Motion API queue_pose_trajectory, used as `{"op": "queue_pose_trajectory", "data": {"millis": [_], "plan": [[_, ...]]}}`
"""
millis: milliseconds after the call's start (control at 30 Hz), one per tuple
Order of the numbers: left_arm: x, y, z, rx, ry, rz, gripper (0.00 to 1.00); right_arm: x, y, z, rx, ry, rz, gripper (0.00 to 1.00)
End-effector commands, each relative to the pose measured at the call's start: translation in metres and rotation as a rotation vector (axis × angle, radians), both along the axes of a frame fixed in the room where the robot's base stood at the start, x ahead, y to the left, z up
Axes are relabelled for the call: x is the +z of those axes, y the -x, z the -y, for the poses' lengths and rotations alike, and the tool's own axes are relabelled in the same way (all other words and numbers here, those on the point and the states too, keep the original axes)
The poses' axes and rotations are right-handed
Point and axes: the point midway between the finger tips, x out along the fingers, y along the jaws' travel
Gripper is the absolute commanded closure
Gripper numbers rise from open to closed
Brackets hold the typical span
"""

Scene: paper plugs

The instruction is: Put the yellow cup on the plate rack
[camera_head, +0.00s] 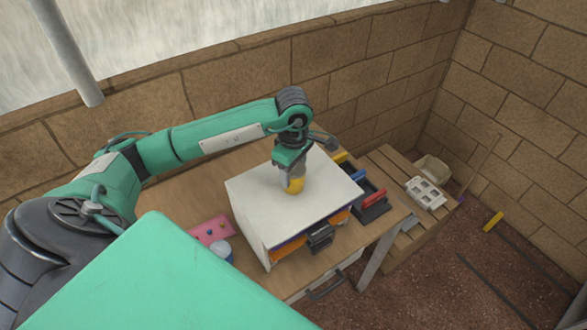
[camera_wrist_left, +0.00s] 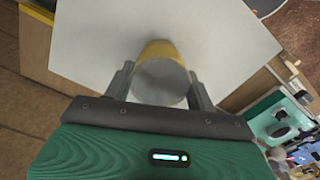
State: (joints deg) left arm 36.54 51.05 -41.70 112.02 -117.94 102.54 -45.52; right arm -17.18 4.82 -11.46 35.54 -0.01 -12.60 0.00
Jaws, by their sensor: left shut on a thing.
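The yellow cup (camera_head: 294,186) is at the top of a white box-like cabinet in the head view. My left gripper (camera_head: 291,174) points down from above and is shut on it. In the left wrist view, the cup (camera_wrist_left: 161,50) sits between the two fingers of the left gripper (camera_wrist_left: 161,84), its pale open end facing the camera. I cannot tell whether the cup touches the white top. A dark rack (camera_head: 372,212) with red, blue and yellow pieces stands right of the cabinet; it may be the plate rack. My right gripper is not in view.
The white cabinet (camera_head: 255,200) stands on a wooden table (camera_head: 175,205), its top otherwise clear. A pink mat (camera_head: 212,230) and a white-and-blue container (camera_head: 221,252) lie to its left. A slatted wooden bench (camera_head: 400,165) carries a white tray (camera_head: 425,192). Block walls close the back.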

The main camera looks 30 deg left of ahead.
Motion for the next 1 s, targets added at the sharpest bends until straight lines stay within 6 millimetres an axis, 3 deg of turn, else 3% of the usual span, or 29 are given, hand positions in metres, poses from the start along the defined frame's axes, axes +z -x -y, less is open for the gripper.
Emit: {"op": "queue_pose_trajectory", "data": {"millis": [33, 67, 167, 567, 633, 1000], "plan": [[-0.003, 0.000, 0.000, 0.000, 0.000, 0.000, 0.66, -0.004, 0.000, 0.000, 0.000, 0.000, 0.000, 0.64], [-0.002, 0.000, 0.000, 0.000, 0.000, 0.000, 0.40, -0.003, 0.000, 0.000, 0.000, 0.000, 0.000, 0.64], [-0.001, 0.000, 0.000, 0.000, 0.000, 0.000, 0.21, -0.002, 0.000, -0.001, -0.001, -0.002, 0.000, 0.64], [0.004, 0.000, 0.000, 0.000, 0.000, 0.000, 0.21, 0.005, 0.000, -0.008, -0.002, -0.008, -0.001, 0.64], [0.008, -0.001, 0.000, 0.000, -0.001, 0.003, 0.21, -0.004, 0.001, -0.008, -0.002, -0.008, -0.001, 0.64], [0.073, -0.001, 0.000, 0.000, 0.000, 0.006, 0.21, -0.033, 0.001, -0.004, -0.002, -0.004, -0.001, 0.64]]}}
